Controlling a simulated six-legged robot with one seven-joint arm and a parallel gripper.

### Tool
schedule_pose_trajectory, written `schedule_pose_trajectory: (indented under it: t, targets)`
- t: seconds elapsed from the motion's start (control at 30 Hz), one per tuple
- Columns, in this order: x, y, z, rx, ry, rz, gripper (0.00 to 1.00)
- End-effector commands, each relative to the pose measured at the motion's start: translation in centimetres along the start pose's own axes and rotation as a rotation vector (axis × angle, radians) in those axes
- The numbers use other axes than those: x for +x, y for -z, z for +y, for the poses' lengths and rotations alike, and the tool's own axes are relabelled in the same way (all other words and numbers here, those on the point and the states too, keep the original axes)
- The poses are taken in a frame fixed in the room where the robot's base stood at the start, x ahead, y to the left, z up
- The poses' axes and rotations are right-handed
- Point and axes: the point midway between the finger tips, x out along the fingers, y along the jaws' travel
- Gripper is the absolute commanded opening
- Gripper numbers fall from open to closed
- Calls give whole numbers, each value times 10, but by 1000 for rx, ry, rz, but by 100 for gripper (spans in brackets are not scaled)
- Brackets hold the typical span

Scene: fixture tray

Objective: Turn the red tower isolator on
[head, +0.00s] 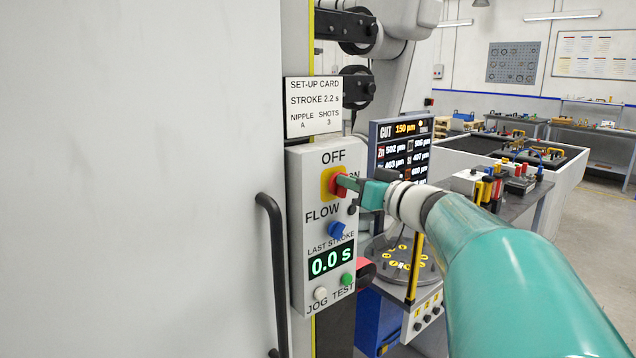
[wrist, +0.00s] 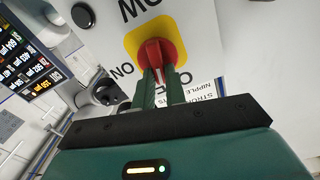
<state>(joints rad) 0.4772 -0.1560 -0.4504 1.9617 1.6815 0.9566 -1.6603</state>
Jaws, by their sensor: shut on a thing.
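The red tower isolator (head: 338,184) is a red rotary knob on a yellow square plate, on the grey control box below the word OFF. ON is lettered at its right, partly hidden by my gripper. My gripper (head: 346,182) reaches in from the right and is shut on the knob's red handle. In the wrist view, upside down, the red knob (wrist: 158,50) has my two green fingers (wrist: 158,70) on either side of its grip. The grip looks roughly in line with the fingers; I cannot tell exactly which label it points to.
A set-up card (head: 313,107) sits above. A black handle (head: 275,270) stands left; a screen (head: 398,150) is behind.

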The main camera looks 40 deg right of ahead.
Motion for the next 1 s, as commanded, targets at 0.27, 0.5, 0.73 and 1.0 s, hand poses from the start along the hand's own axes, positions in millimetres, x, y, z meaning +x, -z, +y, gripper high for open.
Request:
schedule_pose_trajectory:
  t: [0.27, 0.5, 0.73, 1.0]
  targets:
    - [0, 0, 3, 251, 0, 0, 0]
    - [-1, -1, 6, 479, -1, 1, 0]
    - [-1, -2, 9, 698, 0, 1, 0]
    - [-1, -5, 11, 954, -1, 2, 0]
